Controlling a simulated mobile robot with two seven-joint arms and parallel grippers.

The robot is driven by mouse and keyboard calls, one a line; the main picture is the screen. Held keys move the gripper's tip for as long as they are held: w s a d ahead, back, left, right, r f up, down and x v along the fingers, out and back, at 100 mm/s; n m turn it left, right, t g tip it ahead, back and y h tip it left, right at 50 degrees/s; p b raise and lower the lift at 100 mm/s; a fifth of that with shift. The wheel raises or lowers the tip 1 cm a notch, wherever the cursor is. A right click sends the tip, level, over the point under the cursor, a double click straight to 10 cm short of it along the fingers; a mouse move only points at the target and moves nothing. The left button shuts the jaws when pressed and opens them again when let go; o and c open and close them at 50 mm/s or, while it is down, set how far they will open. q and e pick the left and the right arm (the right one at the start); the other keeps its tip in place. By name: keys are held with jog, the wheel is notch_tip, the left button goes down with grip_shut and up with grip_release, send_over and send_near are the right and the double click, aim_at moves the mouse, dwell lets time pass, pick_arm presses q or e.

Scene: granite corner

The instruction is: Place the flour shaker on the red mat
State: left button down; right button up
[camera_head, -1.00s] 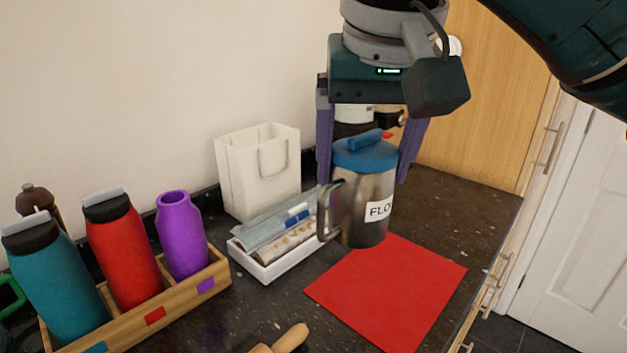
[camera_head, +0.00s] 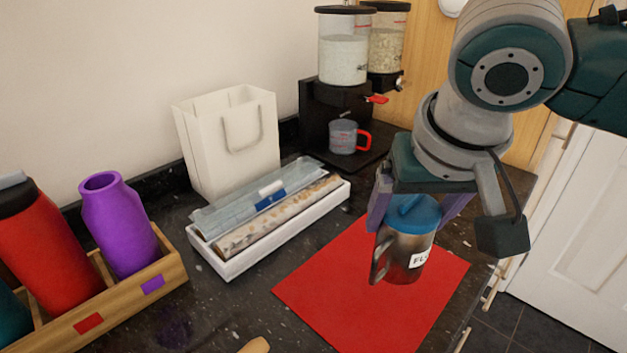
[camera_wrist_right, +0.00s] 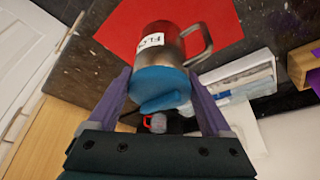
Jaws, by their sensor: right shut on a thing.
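The flour shaker (camera_head: 402,254) is a steel cup with a handle, a blue lid and a white label partly reading "FLO". My right gripper (camera_head: 416,212) is shut on it near the lid and holds it upright over the red mat (camera_head: 340,308). In the right wrist view the shaker (camera_wrist_right: 160,45) sits between the two purple fingers (camera_wrist_right: 165,92), with the red mat (camera_wrist_right: 112,28) beyond it. I cannot tell exactly how far its base is above the mat. My left gripper is not in view.
A white tray (camera_head: 224,265) with rolls and packets lies left of the mat. A white bag (camera_head: 215,150), a dispenser stand (camera_head: 318,105) with a measuring cup (camera_head: 343,137), and a wooden bottle rack (camera_head: 140,290) stand around. A rolling pin end (camera_head: 256,346) shows in front.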

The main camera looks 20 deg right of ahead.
aim_at(400, 254)
jog(key=shift+f+b, duration=0.4)
jog(key=shift+f, duration=2.7)
jog(key=shift+f, duration=0.1)
jog(key=o, duration=1.3)
